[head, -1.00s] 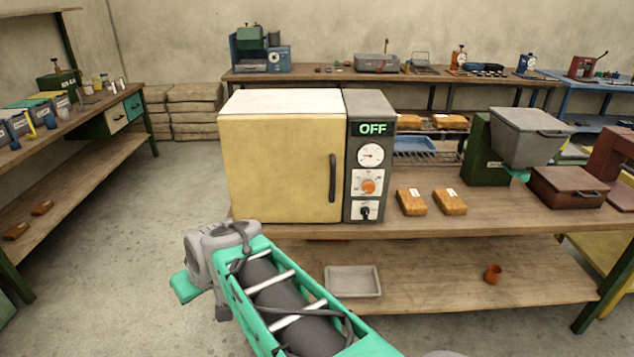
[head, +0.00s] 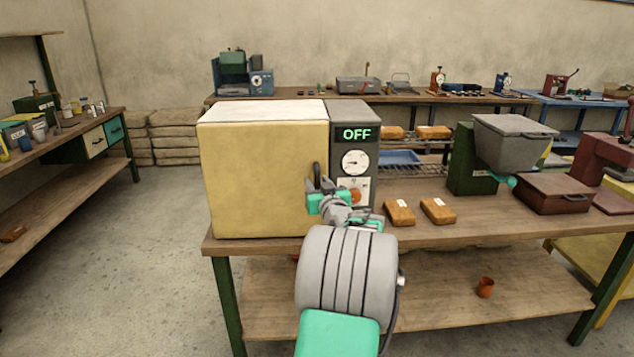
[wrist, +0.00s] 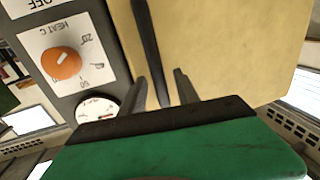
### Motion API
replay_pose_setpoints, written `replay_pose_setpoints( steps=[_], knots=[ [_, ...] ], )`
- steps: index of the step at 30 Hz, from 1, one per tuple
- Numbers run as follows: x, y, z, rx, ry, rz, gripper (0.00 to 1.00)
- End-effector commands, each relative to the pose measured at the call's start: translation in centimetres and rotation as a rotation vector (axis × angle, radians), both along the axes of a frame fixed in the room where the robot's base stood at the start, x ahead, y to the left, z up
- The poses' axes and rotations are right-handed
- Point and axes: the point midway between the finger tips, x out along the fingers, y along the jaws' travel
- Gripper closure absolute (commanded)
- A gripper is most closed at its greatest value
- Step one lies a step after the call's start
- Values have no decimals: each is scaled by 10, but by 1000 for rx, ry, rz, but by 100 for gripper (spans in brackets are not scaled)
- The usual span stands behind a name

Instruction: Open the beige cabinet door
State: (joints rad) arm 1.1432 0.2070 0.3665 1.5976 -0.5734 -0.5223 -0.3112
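The beige cabinet door (head: 260,185) is the front of a box-shaped unit on the workbench, and it looks shut. Its dark vertical handle (head: 317,170) is at the door's right side; my gripper hides its lower part. In the wrist view the handle (wrist: 148,45) runs down between the two fingers. My gripper (head: 321,186) is at the handle, with its fingers (wrist: 161,88) apart on either side of it. A gap shows between the fingers and the handle, and I cannot tell whether either touches.
A grey control panel (head: 355,130) with an OFF display, a dial and an orange knob (wrist: 62,62) adjoins the door's right side. Orange-brown packets (head: 399,212) lie on the bench (head: 470,222) to the right. Floor at the left is clear.

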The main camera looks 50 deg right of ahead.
Motion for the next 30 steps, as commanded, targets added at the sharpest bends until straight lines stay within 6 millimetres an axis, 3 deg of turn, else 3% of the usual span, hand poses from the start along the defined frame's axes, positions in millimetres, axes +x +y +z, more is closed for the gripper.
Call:
replay_pose_setpoints(
  steps=[9, 22, 30],
  knots=[
    [5, -4, 0, 0, 0, 0, 63],
    [5, -3, 0, 0, 0, 0, 98],
    [5, -3, 0, 1, 1, 0, 100]
  ],
)
